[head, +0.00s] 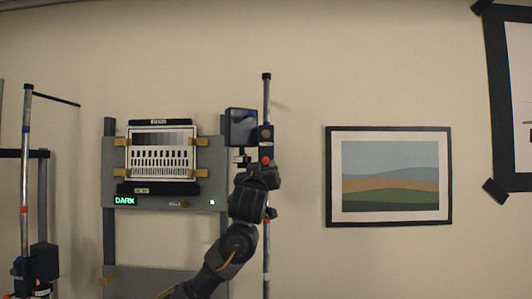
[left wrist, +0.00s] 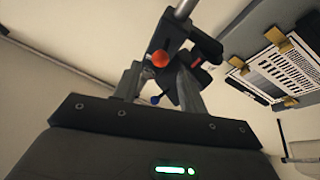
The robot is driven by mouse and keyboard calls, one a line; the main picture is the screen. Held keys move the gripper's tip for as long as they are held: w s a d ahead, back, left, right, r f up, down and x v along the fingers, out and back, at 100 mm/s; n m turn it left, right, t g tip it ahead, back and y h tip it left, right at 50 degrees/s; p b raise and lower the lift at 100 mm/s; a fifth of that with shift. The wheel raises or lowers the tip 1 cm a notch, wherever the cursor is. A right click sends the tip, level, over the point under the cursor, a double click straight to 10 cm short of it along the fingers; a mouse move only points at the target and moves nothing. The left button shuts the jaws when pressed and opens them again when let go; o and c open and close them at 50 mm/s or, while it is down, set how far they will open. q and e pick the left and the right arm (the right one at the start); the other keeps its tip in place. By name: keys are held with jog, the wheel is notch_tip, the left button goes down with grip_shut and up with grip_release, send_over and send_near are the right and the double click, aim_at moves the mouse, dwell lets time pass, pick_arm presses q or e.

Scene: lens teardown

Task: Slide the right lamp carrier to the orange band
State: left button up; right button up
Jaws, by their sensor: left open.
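The right lamp carrier (head: 265,138) is a black block on the right upright rod (head: 266,95), with a dark box-shaped lamp (head: 240,127) on its left side. An orange-red knob (head: 265,160) shows at its lower part and also in the left wrist view (left wrist: 160,58). A blue mark lies on the rod at the carrier's top. My left gripper (head: 256,166) is just below the carrier. In the left wrist view its open fingers (left wrist: 160,75) stand either side of the knob and black block. My right gripper is not in view.
A grey board (head: 160,225) left of the rod holds a test chart (head: 162,150) and a green "DARK" display (head: 125,201). A left rod (head: 25,170) bears a blue band, a red-orange band and another lamp carrier (head: 22,268). A framed landscape (head: 390,220) hangs at right.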

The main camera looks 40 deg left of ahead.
aim_at(265, 162)
pick_arm(q)
jog(key=p+x, duration=0.3)
jog(key=x, duration=0.3)
jog(key=shift+w, duration=0.1)
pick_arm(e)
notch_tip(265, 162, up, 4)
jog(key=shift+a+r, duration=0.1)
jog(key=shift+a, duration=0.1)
pick_arm(q)
grip_shut()
